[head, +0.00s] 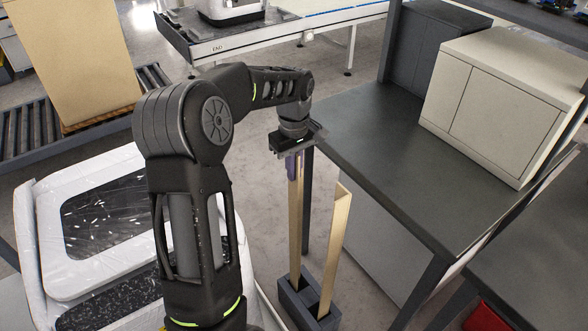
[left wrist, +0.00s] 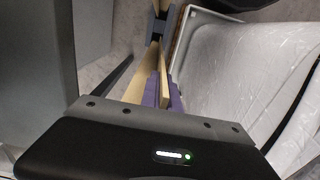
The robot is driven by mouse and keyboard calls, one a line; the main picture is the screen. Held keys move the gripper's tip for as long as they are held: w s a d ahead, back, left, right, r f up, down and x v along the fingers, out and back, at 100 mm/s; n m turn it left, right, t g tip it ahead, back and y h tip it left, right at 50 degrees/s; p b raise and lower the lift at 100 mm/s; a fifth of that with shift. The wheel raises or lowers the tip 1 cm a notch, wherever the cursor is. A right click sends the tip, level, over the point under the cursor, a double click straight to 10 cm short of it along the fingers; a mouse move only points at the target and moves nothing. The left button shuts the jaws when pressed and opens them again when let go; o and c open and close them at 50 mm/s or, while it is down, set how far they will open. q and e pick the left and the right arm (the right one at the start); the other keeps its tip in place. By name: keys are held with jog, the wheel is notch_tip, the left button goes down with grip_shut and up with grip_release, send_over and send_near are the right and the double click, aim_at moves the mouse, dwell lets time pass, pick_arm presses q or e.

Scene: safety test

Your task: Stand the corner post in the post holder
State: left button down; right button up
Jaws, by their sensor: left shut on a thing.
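My left gripper (head: 293,167), with purple fingers, is shut on the upper end of a tall tan corner post (head: 295,225). That post is about upright, and its lower end is at the dark grey post holder (head: 299,312) on the floor, seemingly inside its rear opening. A second tan corner post (head: 334,245) stands in the holder's front opening, leaning slightly right. In the left wrist view the purple fingers (left wrist: 164,92) are around tan post material, with the holder (left wrist: 157,27) beyond. The exact depth of the held post's foot is hidden. My right gripper is not in view.
A dark-topped table (head: 385,150) with a cream cabinet (head: 505,100) stands close on the right. A white-lined bin (head: 50,255) is on the left. A roller conveyor with a large carton (head: 75,60) is behind it. Floor around the holder is narrow.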

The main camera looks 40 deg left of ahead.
pick_arm(q)
jog(key=c, duration=1.2)
grip_release()
jog(key=shift+r, duration=0.15)
jog(key=shift+r+p, duration=2.85)
jog(key=shift+r, duration=0.55)
